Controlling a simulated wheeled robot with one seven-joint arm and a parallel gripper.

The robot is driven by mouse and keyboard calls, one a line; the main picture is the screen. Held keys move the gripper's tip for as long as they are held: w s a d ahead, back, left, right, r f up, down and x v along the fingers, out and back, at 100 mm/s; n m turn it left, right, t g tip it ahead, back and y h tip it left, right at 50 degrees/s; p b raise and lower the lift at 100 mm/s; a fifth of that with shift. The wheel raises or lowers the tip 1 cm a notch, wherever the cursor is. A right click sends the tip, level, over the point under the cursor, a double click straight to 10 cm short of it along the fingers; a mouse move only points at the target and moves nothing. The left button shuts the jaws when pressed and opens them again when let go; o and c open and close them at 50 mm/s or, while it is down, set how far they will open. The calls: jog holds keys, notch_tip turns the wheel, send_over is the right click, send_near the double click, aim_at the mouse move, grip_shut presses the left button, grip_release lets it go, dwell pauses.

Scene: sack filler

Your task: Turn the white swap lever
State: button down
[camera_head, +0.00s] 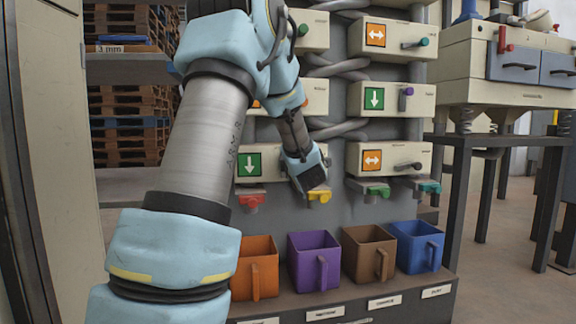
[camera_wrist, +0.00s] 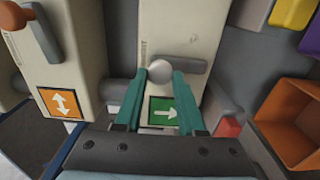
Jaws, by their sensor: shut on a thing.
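The white swap lever (camera_wrist: 160,68) shows in the wrist view as a round white knob on a grey bar, on a cream box (camera_wrist: 181,30) with a green arrow sign (camera_wrist: 175,116). The bar runs crosswise in that view, roughly along the arrow. My gripper (camera_wrist: 163,74) has its two teal fingers on either side of the knob, shut on it. In the head view, my gripper's dark end (camera_head: 310,177) is in front of the lower left cream box, right of its green arrow sign (camera_head: 249,164). The lever and fingertips are hidden there.
A neighbouring box with an orange sign (camera_wrist: 62,102) has an orange-knobbed lever (camera_wrist: 38,28). Red (camera_head: 252,202) and yellow (camera_head: 319,196) spouts sit below. Orange (camera_head: 254,265), purple (camera_head: 313,261), brown (camera_head: 368,252) and blue (camera_head: 416,245) bins stand on the shelf beneath.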

jog(key=shift+a+f, duration=0.1)
dwell(0.3)
jog(key=c, duration=0.5)
grip_release()
jog(key=s+d+p, duration=0.2)
jog(key=s, duration=0.8)
jog(key=shift+s, duration=0.35)
